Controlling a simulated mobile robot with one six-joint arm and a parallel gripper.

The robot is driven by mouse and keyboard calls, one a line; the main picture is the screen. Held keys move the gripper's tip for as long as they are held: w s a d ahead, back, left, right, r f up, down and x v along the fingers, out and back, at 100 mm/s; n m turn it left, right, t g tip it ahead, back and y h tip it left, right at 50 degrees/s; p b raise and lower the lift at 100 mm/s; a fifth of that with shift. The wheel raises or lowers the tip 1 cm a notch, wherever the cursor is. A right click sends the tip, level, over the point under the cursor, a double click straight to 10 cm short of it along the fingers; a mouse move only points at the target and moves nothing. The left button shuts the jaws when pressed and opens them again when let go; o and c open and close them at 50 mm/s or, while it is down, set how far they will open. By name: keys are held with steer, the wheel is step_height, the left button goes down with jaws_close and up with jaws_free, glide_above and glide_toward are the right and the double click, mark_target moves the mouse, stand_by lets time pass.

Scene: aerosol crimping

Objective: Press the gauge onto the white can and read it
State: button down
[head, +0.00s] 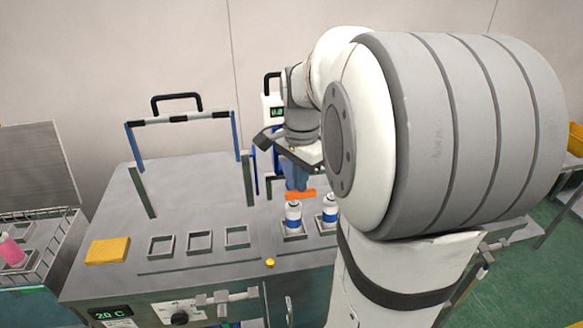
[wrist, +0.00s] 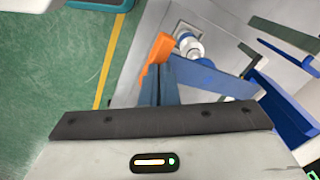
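Two small cans, white with a blue band, stand upright in square holders on the steel bench: the left can (head: 293,216) and the right can (head: 330,211), partly hidden by my arm. One can (wrist: 188,43) shows beside the fingers in the wrist view. My gripper (head: 297,182) points down behind the left can, its blue-grey fingers close together on an orange piece (head: 300,195). The orange piece (wrist: 157,52) is at the fingertips in the wrist view, apart from the can. I cannot tell whether it is the gauge. A display (head: 277,112) stands behind my wrist, its reading unclear.
Three empty square holders (head: 199,242) and a yellow sponge (head: 108,251) are on the bench's left. A blue-posted frame with a black handle (head: 177,102) stands at the back. A wire basket (head: 43,259) holds a pink bottle at far left.

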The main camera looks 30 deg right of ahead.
mark_target(301, 198)
steer(key=shift+s+a+f+b, duration=0.1)
steer(key=shift+s+f+b, duration=0.1)
steer(key=shift+f+b, duration=0.55)
steer(key=shift+s+f+b, duration=0.15)
steer(key=shift+f+b, duration=0.3)
steer(key=shift+f, duration=0.5)
steer(key=shift+s+a+f+b, duration=0.1)
steer(key=shift+s+f+b, duration=0.1)
steer(key=shift+f+b, duration=0.55)
steer(key=shift+r+p, duration=0.1)
steer(key=shift+p, duration=0.2)
step_height(301, 198, up, 14)
steer(key=w+p, duration=0.2)
steer(key=p, duration=0.9)
steer(key=shift+d, duration=0.35)
steer(key=shift+a, duration=0.1)
steer(key=s+a+f+n+t+b, duration=0.1)
steer(key=s+a+f+n, duration=0.2)
steer(key=s+a+n, duration=0.3)
steer(key=s+a+f+n+t+b, duration=0.1)
steer(key=s+a+f+n+t, duration=0.1)
steer(key=s+a+n, duration=0.4)
steer(key=s+n, duration=0.1)
steer(key=n, duration=0.2)
steer(key=shift+a+f, duration=0.15)
steer(key=shift+f, duration=0.25)
